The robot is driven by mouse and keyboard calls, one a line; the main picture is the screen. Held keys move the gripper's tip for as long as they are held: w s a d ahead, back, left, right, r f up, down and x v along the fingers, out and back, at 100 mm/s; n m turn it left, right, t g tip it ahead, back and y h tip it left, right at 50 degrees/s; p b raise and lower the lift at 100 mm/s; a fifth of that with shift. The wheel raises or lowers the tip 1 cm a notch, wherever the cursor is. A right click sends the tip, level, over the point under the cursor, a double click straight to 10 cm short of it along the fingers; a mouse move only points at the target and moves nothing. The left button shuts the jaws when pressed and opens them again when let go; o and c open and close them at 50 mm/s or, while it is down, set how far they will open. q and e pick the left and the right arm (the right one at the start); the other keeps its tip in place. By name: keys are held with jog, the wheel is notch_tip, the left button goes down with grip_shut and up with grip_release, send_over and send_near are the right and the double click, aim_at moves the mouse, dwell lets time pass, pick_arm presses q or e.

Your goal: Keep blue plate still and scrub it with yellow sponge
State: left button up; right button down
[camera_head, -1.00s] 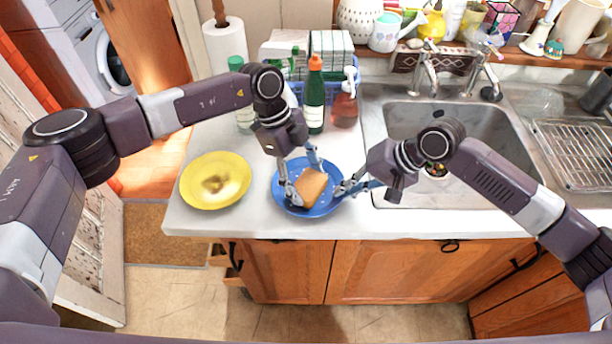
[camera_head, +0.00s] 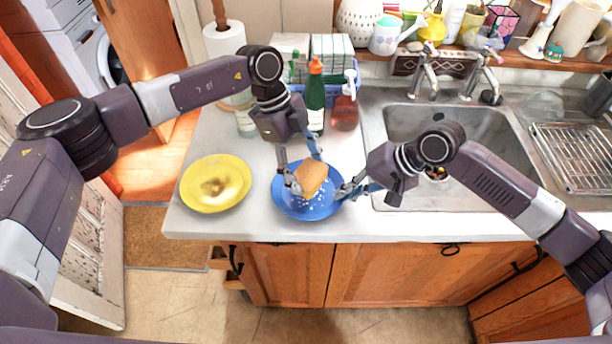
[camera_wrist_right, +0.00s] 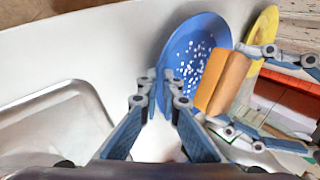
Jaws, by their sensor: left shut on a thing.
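The blue plate (camera_head: 298,208) lies on the counter near its front edge, with white specks on its face. My left gripper (camera_head: 310,180) is shut on the yellow sponge (camera_head: 313,176), which looks orange-tan, and holds it over the plate. In the right wrist view the sponge (camera_wrist_right: 222,82) covers part of the blue plate (camera_wrist_right: 190,50), and specks show beside it. My right gripper (camera_head: 345,190) is at the plate's right rim. In its wrist view the fingertips (camera_wrist_right: 160,84) are close together with the rim between them.
A yellow plate (camera_head: 215,184) with a brown stain lies left of the blue plate. A green bottle (camera_head: 315,100) and a reddish soap bottle (camera_head: 345,112) stand behind. The sink (camera_head: 455,120) is at the right, with a wire rack (camera_head: 570,155) beyond it.

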pick_arm(q)
jog(key=shift+r, duration=2.3)
pick_arm(e)
jog(key=c, duration=2.1)
grip_release()
jog(key=v, duration=1.2)
